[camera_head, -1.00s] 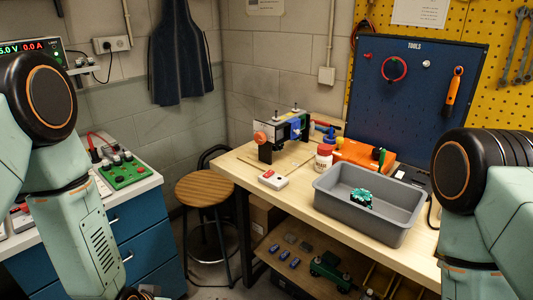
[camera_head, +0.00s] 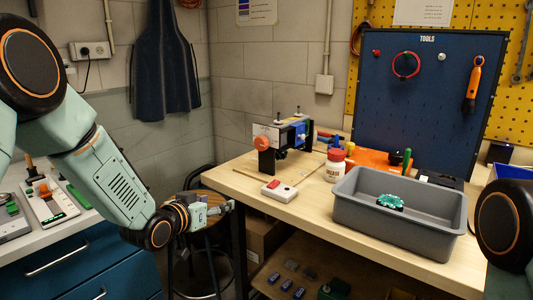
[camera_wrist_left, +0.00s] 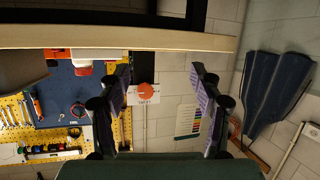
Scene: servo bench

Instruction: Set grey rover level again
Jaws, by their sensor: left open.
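I cannot make out a grey rover in either view. A dark green wheeled thing (camera_head: 333,289) shows partly at the bottom of the head view, on the shelf under the bench; I cannot tell what it is. My left gripper (camera_head: 222,208) is in front of the bench's left end, over the stool, apart from the things on the bench. In the left wrist view its two fingers (camera_wrist_left: 160,85) stand apart with nothing held between them; an orange disc on a white plate (camera_wrist_left: 145,90) shows beyond them. My right gripper is out of view.
The wooden bench (camera_head: 330,222) carries a fixture with an orange disc (camera_head: 262,142), a white box with a red button (camera_head: 279,191), a white bottle (camera_head: 335,165) and a grey bin (camera_head: 395,220) holding a green thing (camera_head: 390,201). A stool (camera_head: 195,240) stands left.

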